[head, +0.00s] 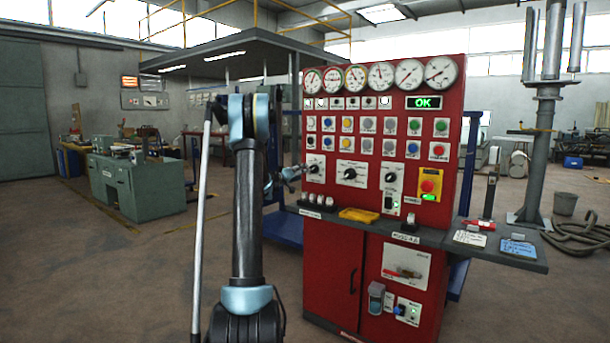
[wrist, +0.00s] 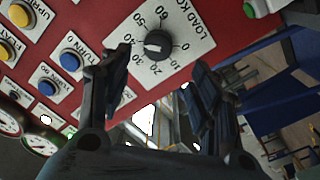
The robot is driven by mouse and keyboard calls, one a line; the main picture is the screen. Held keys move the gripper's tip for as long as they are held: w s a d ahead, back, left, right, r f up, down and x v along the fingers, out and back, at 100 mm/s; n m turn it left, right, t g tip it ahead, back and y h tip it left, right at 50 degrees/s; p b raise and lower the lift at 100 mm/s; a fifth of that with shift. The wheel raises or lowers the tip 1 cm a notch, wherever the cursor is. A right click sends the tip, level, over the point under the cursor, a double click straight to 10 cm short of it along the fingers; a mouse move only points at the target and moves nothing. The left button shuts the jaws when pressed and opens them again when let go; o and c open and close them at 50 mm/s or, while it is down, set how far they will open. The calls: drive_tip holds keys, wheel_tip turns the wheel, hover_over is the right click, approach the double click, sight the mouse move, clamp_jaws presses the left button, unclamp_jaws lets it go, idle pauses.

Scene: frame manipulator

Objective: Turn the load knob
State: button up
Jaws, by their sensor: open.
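The load knob (wrist: 157,45) is a black round dial on a white scale plate marked LOAD KG, with numbers around it. In the wrist view it lies just beyond and between my fingertips, and its light pointer bar shows. My gripper (wrist: 161,66) is open, one finger on each side of the knob's line, with nothing held. I cannot tell whether either finger touches the knob. In the head view my gripper (head: 292,176) is at the left edge of the red panel, in front of the leftmost dial plate (head: 316,160).
The red control cabinet (head: 330,262) carries gauges, coloured buttons, other dials and a red emergency button (head: 427,186) on yellow. Blue and yellow buttons (wrist: 70,60) sit left of the knob in the wrist view. A shelf (head: 505,250) juts out at right. Open floor lies left.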

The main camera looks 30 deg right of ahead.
drive_tip(key=shift+v, duration=2)
